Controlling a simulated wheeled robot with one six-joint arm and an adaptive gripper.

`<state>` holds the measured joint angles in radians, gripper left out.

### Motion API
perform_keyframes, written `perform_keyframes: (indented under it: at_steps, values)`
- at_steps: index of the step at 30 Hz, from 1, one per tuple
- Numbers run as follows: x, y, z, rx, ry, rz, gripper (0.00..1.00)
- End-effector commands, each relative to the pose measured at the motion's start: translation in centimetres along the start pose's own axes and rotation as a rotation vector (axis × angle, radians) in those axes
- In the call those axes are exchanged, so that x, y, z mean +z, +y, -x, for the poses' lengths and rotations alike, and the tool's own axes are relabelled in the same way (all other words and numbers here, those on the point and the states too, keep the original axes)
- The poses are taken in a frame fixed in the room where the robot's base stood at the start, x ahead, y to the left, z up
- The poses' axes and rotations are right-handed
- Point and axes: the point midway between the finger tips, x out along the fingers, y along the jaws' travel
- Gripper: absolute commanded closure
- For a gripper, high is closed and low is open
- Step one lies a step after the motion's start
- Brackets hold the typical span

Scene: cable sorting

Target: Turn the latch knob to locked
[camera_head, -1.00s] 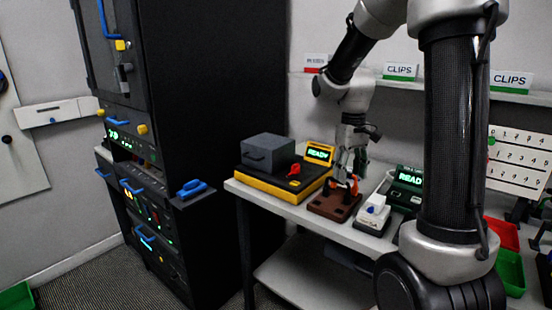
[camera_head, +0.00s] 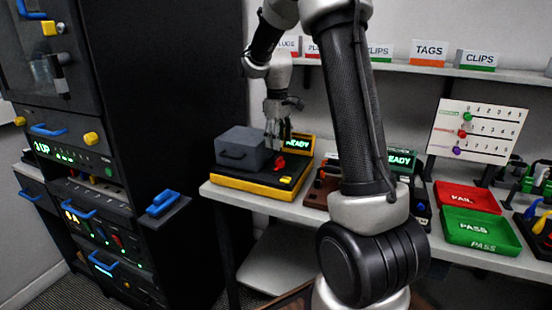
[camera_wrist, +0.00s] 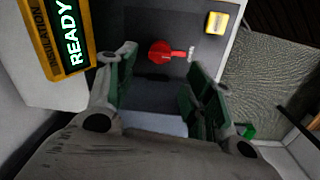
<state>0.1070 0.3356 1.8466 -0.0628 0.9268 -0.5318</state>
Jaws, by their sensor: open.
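The red latch knob (camera_head: 279,162) sits on the dark top of a yellow-based station (camera_head: 262,187), beside a grey box with a handle (camera_head: 243,149). In the wrist view the red knob (camera_wrist: 160,53) points its lever to the right, toward a small pale marking too small to read. My gripper (camera_head: 272,134) is above the station, near the knob. In the wrist view my gripper's (camera_wrist: 162,64) green-padded fingers are spread apart, with the knob showing beyond and between their tips. Nothing is held, and the fingers appear apart from the knob.
A READY display (camera_head: 300,143) stands behind the knob; it also shows at the wrist view's left (camera_wrist: 68,32). A yellow button (camera_wrist: 217,22) lies beyond the knob. A brown block (camera_head: 317,193) stands to the right, partly behind my arm. A black rack (camera_head: 190,90) stands left of the table.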

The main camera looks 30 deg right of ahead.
Motion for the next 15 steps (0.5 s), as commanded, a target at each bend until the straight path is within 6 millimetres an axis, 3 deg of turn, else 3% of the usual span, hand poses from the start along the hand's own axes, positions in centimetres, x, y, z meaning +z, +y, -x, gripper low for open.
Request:
perform_keyframes:
  at_steps: [15]
  values:
    - [0.1,-0.1,-7.2,-0.002,-0.002,0.005,0.48]
